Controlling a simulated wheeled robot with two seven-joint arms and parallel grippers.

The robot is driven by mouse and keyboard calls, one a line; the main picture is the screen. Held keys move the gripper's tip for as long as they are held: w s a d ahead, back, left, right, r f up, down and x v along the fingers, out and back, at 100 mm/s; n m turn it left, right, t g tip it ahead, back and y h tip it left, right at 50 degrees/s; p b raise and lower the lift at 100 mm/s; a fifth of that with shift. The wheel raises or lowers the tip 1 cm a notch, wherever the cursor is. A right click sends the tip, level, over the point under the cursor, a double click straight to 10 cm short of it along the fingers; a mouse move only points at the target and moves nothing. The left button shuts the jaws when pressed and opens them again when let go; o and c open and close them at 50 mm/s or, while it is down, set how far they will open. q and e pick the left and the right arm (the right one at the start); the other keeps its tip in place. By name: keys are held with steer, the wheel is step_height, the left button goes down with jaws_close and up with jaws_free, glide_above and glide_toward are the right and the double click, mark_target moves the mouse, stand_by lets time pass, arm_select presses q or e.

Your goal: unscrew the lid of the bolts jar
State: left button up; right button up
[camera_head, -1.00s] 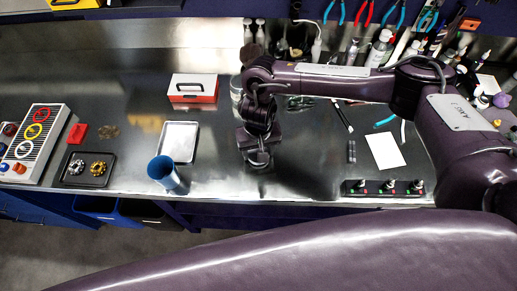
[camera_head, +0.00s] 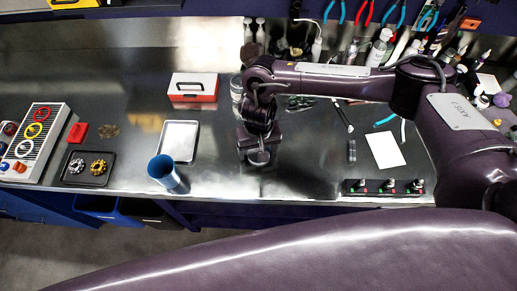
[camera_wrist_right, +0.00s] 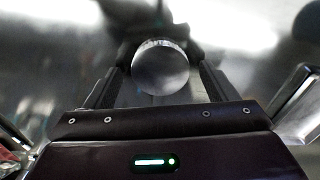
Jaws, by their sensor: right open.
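My right gripper (camera_head: 258,164) is over the front middle of the bench, its jaws pointing down. In the right wrist view its two fingers (camera_wrist_right: 158,88) are open, one on each side of a round, silvery lid (camera_wrist_right: 160,68). The lid looks like the top of a jar; the jar body is hidden under it, and I cannot read a label. I cannot tell whether the fingers touch the lid. In the head view the gripper mostly hides this jar. My left gripper is not in view.
A glass jar (camera_head: 237,90) stands behind my right wrist. A blue cup (camera_head: 163,171), a silver tray (camera_head: 179,141) and a red-and-white box (camera_head: 193,90) are to the left. A black rack (camera_head: 383,187) and white paper (camera_head: 385,149) lie to the right.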

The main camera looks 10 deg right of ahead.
step_height(320, 180, up, 12)
steer(key=shift+f, duration=0.15)
